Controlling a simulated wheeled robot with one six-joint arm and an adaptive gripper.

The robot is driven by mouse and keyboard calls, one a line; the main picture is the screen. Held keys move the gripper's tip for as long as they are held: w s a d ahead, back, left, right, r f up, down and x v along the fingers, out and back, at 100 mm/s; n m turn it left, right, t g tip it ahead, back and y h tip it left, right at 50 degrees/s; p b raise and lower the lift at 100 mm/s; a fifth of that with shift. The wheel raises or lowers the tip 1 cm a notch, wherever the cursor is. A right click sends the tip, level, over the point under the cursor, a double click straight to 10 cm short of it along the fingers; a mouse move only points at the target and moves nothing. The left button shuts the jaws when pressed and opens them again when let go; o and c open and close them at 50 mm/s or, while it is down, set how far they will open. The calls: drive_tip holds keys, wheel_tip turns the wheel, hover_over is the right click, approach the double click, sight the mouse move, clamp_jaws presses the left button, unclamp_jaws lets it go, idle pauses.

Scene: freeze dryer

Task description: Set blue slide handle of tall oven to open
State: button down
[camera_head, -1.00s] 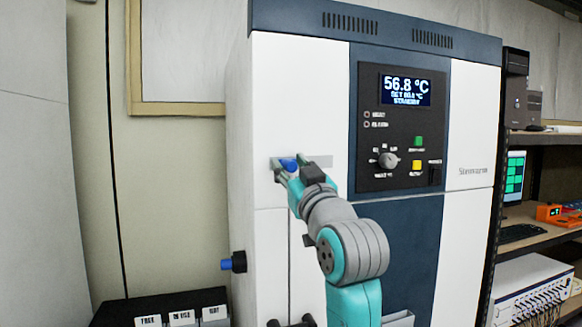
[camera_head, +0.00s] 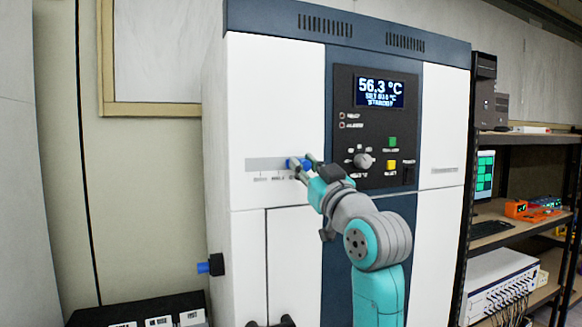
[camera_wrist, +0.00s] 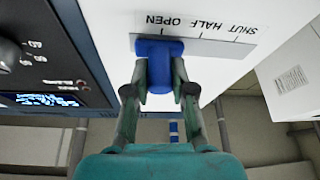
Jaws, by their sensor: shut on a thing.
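The tall oven (camera_head: 262,110) is a white and dark blue cabinet. Its blue slide handle (camera_head: 291,163) sits at the right end of a grey slide plate (camera_head: 262,164) on the upper left panel. In the wrist view the blue handle (camera_wrist: 160,62) stands at the OPEN mark, with the HALF and SHUT marks away to the right. My gripper (camera_head: 303,168) is at the handle. In the wrist view, my gripper (camera_wrist: 160,90) has its two fingers on either side of the handle's knob, closed on it. The fingers hide part of the knob's sides.
A control panel (camera_head: 374,130) with a display reading 56.3 °C, a knob and buttons is right of the handle. A blue side knob (camera_head: 205,267) sticks out from the oven's left side. A shelf rack (camera_head: 520,215) with equipment stands at the right.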

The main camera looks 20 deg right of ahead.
drive_tip(key=shift+d, duration=0.15)
drive_tip(key=c, duration=1)
unclamp_jaws()
drive_tip(key=shift+d, duration=0.15)
drive_tip(key=shift+o, duration=0.2)
drive_tip(key=v, duration=1.2)
